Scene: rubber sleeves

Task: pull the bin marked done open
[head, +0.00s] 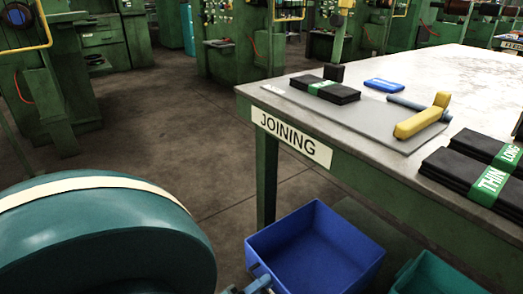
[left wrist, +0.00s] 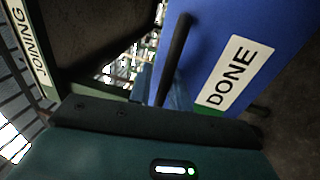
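The blue bin (head: 318,250) is under the front of the table in the head view, its open top facing up and its inside empty where I can see. In the left wrist view its blue side (left wrist: 215,40) carries a white label reading DONE (left wrist: 235,72). A dark bar (left wrist: 176,55), which looks like a handle, runs beside the label. My left gripper (head: 262,284) shows only as a small part at the bin's near left edge. Its dark body fills the bottom of the wrist view. Its fingertips are not clear, so I cannot tell its grip. My right gripper is out of view.
The green table (head: 258,190) with the JOINING sign (head: 291,137) stands above the bin. Black sleeves (head: 325,90), a yellow-handled tool (head: 422,117) and a blue block (head: 384,85) are on top. A teal bin (head: 435,275) is right of the blue one. Floor at left is clear.

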